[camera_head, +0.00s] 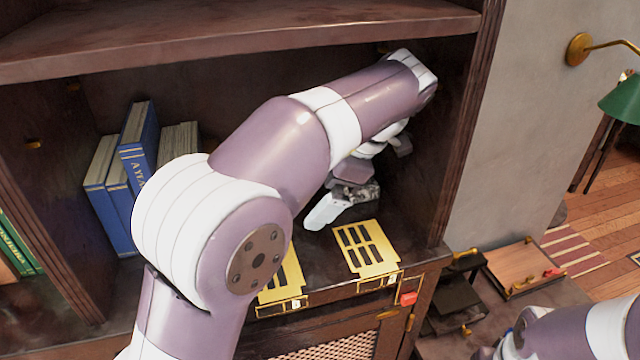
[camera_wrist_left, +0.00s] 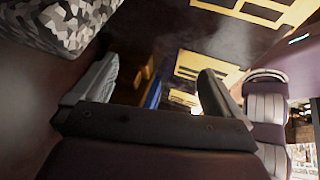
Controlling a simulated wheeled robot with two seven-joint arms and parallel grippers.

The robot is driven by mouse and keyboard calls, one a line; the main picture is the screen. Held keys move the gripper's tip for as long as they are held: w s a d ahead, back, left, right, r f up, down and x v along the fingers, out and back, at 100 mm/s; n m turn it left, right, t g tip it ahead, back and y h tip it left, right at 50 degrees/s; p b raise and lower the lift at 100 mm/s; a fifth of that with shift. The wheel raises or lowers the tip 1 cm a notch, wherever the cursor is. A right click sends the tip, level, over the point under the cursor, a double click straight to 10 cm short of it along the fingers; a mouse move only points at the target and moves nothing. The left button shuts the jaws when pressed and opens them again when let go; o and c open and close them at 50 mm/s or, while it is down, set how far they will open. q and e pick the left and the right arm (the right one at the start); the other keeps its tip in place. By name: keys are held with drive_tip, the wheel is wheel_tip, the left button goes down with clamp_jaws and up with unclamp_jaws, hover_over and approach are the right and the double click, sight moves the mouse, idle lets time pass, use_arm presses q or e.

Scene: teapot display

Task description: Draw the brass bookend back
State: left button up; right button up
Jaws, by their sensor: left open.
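My left arm reaches across the cabinet shelf in the head view. One pale finger of the left gripper (camera_head: 326,212) shows low over the shelf, and the arm hides much around it. In the left wrist view both fingers of the gripper (camera_wrist_left: 152,84) are apart, with nothing held between them. A brass piece (camera_wrist_left: 144,74) shows beyond the gap, beside a blue strip (camera_wrist_left: 153,95). It may be the bookend, but I cannot tell. In the head view I cannot pick out an upright brass bookend. My right gripper is not in view.
Flat slotted brass plates (camera_head: 365,246) lie along the shelf's front. Blue books (camera_head: 138,145) stand at the left, partly behind my arm. A grey patterned object (camera_wrist_left: 62,24) is close to the left finger in the wrist view. The cabinet's right side wall (camera_head: 468,120) bounds the space.

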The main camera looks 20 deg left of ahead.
use_arm(q)
drive_tip(key=a, duration=0.7)
drive_tip(key=a+p, duration=0.1)
drive_tip(key=a, duration=0.3)
drive_tip(key=shift+w+a, duration=0.15)
drive_tip(key=shift+w, duration=0.1)
drive_tip(key=shift+x, duration=1.05)
drive_tip(key=shift+s+a+f, duration=0.1)
drive_tip(key=shift+a+f, duration=0.2)
drive_tip(key=shift+f, duration=0.1)
